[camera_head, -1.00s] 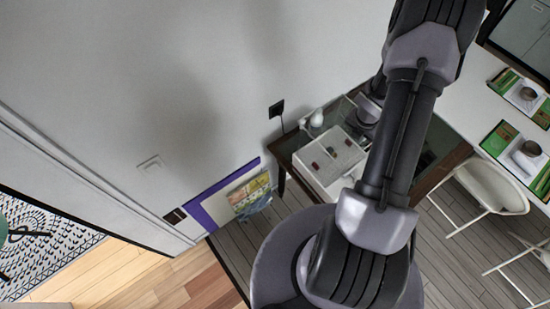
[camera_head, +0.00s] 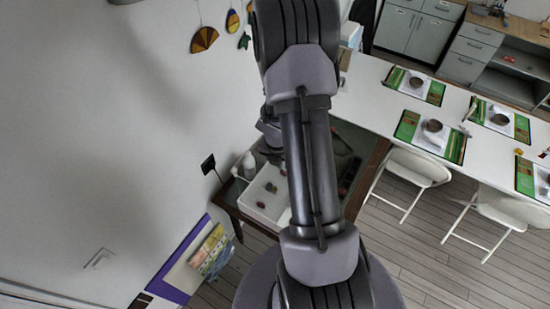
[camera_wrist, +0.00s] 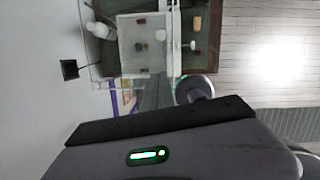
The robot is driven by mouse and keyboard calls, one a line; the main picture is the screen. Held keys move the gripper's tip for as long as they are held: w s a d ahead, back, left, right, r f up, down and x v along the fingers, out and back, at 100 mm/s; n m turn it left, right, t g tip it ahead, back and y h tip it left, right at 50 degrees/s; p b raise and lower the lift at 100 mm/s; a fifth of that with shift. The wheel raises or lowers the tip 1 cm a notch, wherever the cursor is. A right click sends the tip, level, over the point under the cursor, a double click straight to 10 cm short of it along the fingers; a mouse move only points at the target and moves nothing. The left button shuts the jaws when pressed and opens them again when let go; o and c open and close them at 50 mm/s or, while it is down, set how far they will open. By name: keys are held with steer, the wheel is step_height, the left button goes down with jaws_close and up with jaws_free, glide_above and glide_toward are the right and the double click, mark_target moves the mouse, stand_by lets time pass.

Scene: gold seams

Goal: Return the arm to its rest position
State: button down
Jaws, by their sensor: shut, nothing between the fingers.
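My arm rises from the bottom middle of the head view to its top edge and bends over at the top. My gripper (camera_wrist: 165,122) fills the bottom of the wrist view as a dark grey body with a black edge and a green light. It is shut with nothing in it, and its fingertips are not clearly seen. In the head view, my arm links hide most of the wrist, with only a dark part showing left of the upper link. No object touches the gripper in the wrist view.
A dark-framed side table (camera_head: 364,180) with a white tray (camera_head: 262,212) stands behind my arm, and a white bottle (camera_head: 249,161) is beside the tray. A long white table (camera_head: 375,100) with green placemats and white chairs (camera_head: 415,168) is at the right. A wall is at the left.

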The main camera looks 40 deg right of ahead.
steer(key=a+f+m+t+b, duration=0.2)
steer(key=a+m+b, duration=0.9)
steer(key=b, duration=1.2)
steer(key=s+a+f+m+t+y+b, duration=0.1)
steer(key=s+a+f+m+y+b, duration=0.1)
steer(key=s+a+f+m+b, duration=0.3)
steer(key=s+a+f+m+t+y+b, duration=0.1)
steer(key=s+a+f+m+y+b, duration=0.1)
steer(key=s+a+f+m+b, duration=0.4)
steer(key=s+a+m+b, duration=0.1)
steer(key=a+m+b, duration=0.4)
steer(key=a+b, duration=0.4)
steer(key=shift+s+t+b, duration=0.2)
steer(key=shift+t+b, duration=0.2)
steer(key=shift+b, duration=1.05)
steer(key=shift+a, duration=0.1)
